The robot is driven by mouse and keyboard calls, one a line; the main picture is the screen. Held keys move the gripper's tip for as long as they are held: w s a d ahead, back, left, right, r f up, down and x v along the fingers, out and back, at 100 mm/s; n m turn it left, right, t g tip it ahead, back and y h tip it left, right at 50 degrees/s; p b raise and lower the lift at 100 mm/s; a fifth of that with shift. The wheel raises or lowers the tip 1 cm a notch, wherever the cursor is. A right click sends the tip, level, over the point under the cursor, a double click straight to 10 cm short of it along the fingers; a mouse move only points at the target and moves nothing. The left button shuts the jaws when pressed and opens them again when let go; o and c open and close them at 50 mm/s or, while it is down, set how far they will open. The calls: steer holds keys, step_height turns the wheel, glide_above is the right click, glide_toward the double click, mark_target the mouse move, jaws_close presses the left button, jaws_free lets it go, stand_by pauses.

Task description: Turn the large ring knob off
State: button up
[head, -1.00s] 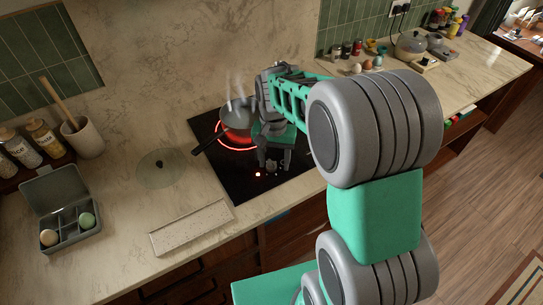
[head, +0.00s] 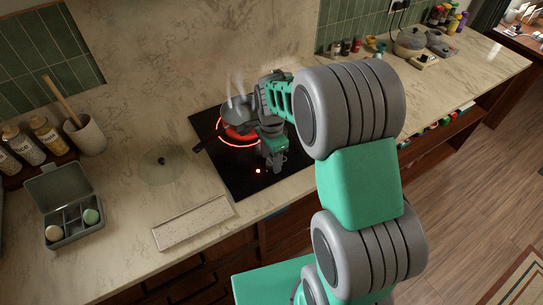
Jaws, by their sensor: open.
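The black cooktop (head: 230,179) is set in the marble counter. Its large ring (head: 237,145) glows red, and a steaming saucepan (head: 236,115) stands over the ring's far part, its dark handle pointing left and toward me. A small red light (head: 258,171) glows near the cooktop's front. My gripper (head: 275,168) points down at the front of the cooktop, just right of this light. It is open and seen nearly edge-on. I cannot make out the large ring knob; my gripper covers part of that area.
A glass lid (head: 160,166) and a long pale tray (head: 194,223) lie left of the cooktop. An open grey box (head: 72,234) with round items stands farther left. A lidded pot (head: 410,42) and several small jars stand at the back right. My arm hides the counter's right front.

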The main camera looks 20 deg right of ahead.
steer(key=shift+c, duration=0.5)
jaws_close()
